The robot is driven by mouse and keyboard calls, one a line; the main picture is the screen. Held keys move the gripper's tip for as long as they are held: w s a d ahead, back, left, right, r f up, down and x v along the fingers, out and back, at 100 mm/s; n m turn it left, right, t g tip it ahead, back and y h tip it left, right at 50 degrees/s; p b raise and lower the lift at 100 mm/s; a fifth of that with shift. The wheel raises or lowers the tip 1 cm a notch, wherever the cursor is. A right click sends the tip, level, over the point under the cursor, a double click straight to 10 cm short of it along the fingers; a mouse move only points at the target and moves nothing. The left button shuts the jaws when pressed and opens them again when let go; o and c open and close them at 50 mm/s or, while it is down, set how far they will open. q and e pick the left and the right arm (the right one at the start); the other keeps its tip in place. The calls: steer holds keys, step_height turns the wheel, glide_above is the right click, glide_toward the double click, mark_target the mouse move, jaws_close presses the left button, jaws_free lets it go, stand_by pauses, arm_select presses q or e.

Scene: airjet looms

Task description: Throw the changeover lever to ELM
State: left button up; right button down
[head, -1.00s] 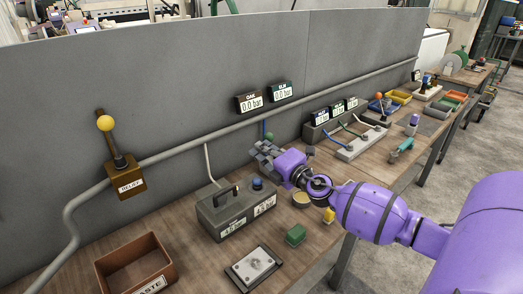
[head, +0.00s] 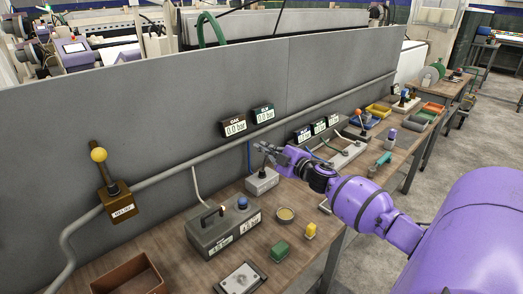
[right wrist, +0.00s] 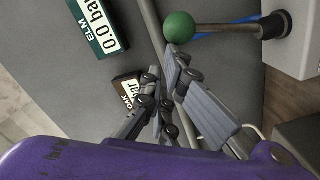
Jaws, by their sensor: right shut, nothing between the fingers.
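A lever with a green ball knob (right wrist: 180,27) shows in the right wrist view, its metal stem running to a grey box on the right. In the head view the small grey box (head: 262,181) stands on the bench by the wall; its knob is not clear behind my gripper. My right gripper (head: 265,149) is shut and empty above this box. In the right wrist view its fingers (right wrist: 163,95) lie close to the green knob, with contact unclear. The ELM gauge (head: 263,114) and OAK gauge (head: 234,127) both read 0.0 bar. My left gripper is not in view.
A yellow-knobbed relief lever (head: 111,185) is on the wall at left. A grey box with a handle (head: 222,233), green block (head: 280,251), yellow block (head: 310,231) and round tin (head: 286,215) stand on the bench. A brown waste bin (head: 130,276) is front left.

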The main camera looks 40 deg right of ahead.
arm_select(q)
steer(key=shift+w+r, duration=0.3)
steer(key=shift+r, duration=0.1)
arm_select(e)
steer(key=shift+w+d+f+m, duration=0.1)
steer(key=shift+d+f+m, duration=0.05)
steer(key=shift+d+m, duration=1.15)
steer(key=shift+d, duration=0.1)
arm_select(q)
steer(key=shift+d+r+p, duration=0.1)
steer(key=shift+p, duration=0.2)
